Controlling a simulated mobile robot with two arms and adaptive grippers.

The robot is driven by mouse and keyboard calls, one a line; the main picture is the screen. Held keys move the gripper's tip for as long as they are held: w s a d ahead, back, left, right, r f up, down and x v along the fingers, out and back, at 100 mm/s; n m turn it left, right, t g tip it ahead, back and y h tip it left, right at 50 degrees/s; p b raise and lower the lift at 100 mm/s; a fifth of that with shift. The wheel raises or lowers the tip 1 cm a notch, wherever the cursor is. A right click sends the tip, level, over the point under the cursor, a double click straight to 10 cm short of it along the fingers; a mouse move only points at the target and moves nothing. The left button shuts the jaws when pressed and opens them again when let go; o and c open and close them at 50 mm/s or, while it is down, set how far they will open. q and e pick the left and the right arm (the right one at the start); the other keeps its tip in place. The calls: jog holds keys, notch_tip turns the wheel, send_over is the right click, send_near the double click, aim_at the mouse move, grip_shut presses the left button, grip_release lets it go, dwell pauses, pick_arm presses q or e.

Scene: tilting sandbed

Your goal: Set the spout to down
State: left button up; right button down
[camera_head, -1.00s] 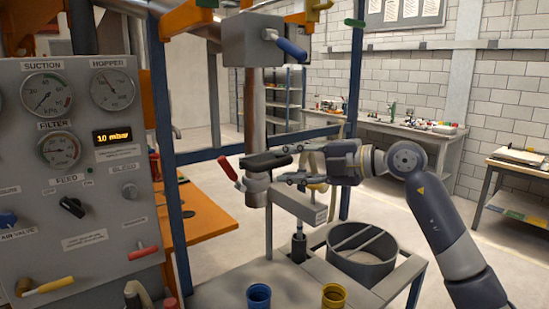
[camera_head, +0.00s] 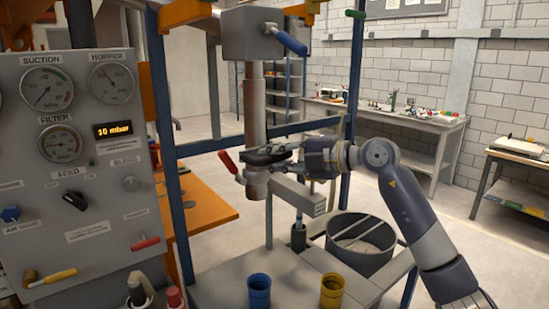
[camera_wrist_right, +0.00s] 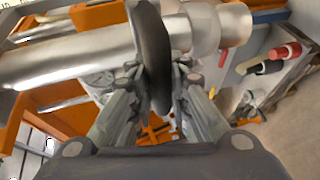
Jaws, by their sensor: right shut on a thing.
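A vertical metal pipe (camera_head: 255,110) hangs from a grey box and ends in a short round outlet (camera_head: 257,186). A flat black plate (camera_head: 262,158) sticks out at the pipe's lower part. A grey bar (camera_head: 298,193) slants down to the right beside the outlet; I cannot tell which of these parts is the spout. My right gripper (camera_head: 285,157) is shut on the black plate from the right. In the right wrist view the plate (camera_wrist_right: 152,50) stands between the fingers (camera_wrist_right: 158,80), with the shiny pipe (camera_wrist_right: 75,55) behind it. My left gripper is not in view.
A red-handled lever (camera_head: 228,162) is left of the pipe and a blue-handled lever (camera_head: 291,43) above. Below are a blue cup (camera_head: 259,292), a yellow cup (camera_head: 332,290) and a round grey bin (camera_head: 360,247). A gauge panel (camera_head: 85,150) stands at the left.

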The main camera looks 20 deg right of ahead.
notch_tip(320, 180, down, 21)
jog(key=b, duration=0.8)
jog(key=shift+f, duration=0.15)
jog(key=c, duration=1.5)
grip_release()
jog(key=shift+v, duration=6.05)
